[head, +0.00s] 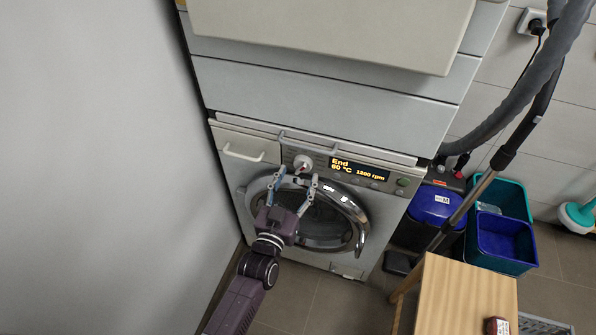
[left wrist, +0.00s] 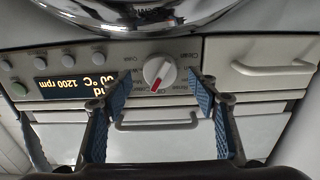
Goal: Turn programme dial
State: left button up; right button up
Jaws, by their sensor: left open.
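The programme dial (head: 302,163) is a round white knob on the washing machine's front panel, left of the lit display (head: 359,170). In the left wrist view the dial (left wrist: 159,73) shows a red pointer mark, and the picture is upside down. My left gripper (head: 295,177) is open in front of the panel, with its blue-padded fingers just below the dial in the head view. In the left wrist view the fingers (left wrist: 160,84) stand on either side of the dial, apart from it. The display reads End, 60 °C, 1200 rpm. My right gripper is not in view.
The round door (head: 322,222) is below the panel. The detergent drawer (head: 243,150) is to the left, beside a grey wall.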

pick_arm(q)
jog(key=shift+x, duration=1.4)
jog(key=shift+c, duration=0.3)
jog(key=c, duration=1.1)
jog(key=shift+n, duration=0.3)
jog(key=shift+s+f+n, duration=0.1)
jog(key=shift+n, duration=2.5)
